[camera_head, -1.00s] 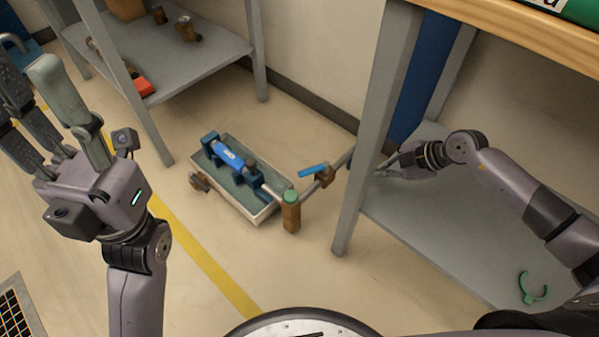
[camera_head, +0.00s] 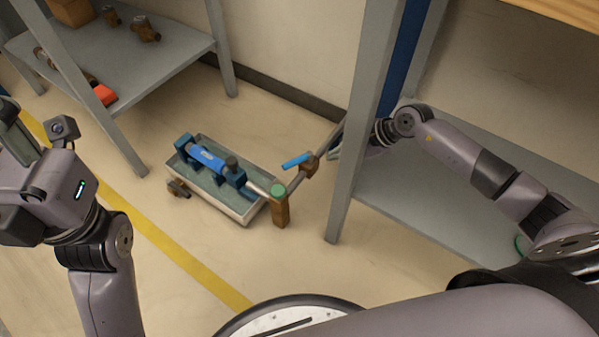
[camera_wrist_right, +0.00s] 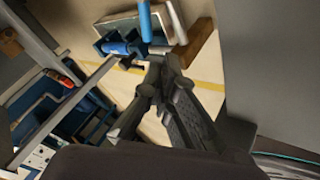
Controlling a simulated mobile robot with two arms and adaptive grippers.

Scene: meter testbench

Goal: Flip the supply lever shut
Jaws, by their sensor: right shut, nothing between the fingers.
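The supply lever (camera_head: 297,160) is a bright blue handle on a brass valve (camera_head: 312,167) in the pipe line, left of the grey bench leg. It points left, roughly across the pipe, in the head view. My right gripper (camera_head: 335,153) is partly hidden behind that leg, just right of the valve. In the right wrist view the gripper (camera_wrist_right: 162,62) is shut and empty. The lever (camera_wrist_right: 145,20) shows there just beyond the fingertips; I cannot tell whether they touch. My left gripper (camera_head: 14,135) is cut off by the left edge, so its opening is unclear.
A grey tray (camera_head: 240,214) holding a blue meter (camera_head: 207,158) stands on the floor left of the valve. A brass post with a green cap (camera_head: 278,191) stands at its right. The bench leg (camera_head: 352,170) stands between the valve and my right arm.

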